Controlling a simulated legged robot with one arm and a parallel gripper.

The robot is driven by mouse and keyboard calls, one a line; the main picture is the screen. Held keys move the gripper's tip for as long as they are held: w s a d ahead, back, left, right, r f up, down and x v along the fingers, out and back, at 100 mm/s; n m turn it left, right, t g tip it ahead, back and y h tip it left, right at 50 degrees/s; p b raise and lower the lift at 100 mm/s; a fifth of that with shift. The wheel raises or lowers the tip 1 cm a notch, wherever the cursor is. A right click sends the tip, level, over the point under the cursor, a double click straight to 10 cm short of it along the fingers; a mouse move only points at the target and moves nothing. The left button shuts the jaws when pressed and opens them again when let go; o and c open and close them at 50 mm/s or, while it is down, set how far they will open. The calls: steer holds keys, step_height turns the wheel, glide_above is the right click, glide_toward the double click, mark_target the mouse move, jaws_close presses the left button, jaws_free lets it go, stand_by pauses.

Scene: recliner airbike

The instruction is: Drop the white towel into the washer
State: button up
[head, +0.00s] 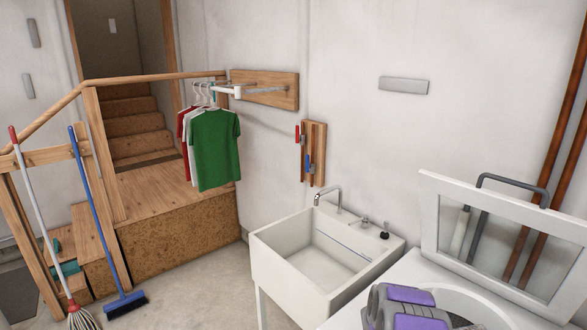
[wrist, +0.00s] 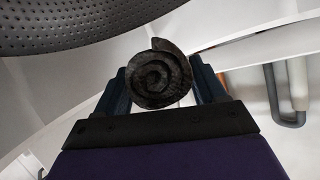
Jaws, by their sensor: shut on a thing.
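My gripper (wrist: 162,88) is shut on a rolled towel (wrist: 157,72), seen end-on as a spiral between the two fingers. The towel looks dark grey to black in this view, not white. The washer (head: 408,272) is at the lower right of the head view, with its framed lid (head: 440,192) raised and its round opening partly behind my arm. In the wrist view the washer's perforated dark drum (wrist: 75,28) fills the upper left, near the towel. In the head view my arm is over the washer; the towel and fingers are hidden there.
A white sink (head: 282,268) with a tap (head: 328,194) stands left of the washer. Shirts (head: 214,150) hang on a wall rack. A mop (head: 38,220) and a blue broom (head: 98,225) lean at the left by wooden steps. Floor between is clear.

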steer(key=shift+f, duration=0.6)
steer(key=shift+d, duration=0.1)
steer(key=o, duration=1.1)
steer(key=shift+o, duration=0.2)
steer(key=shift+r, duration=0.1)
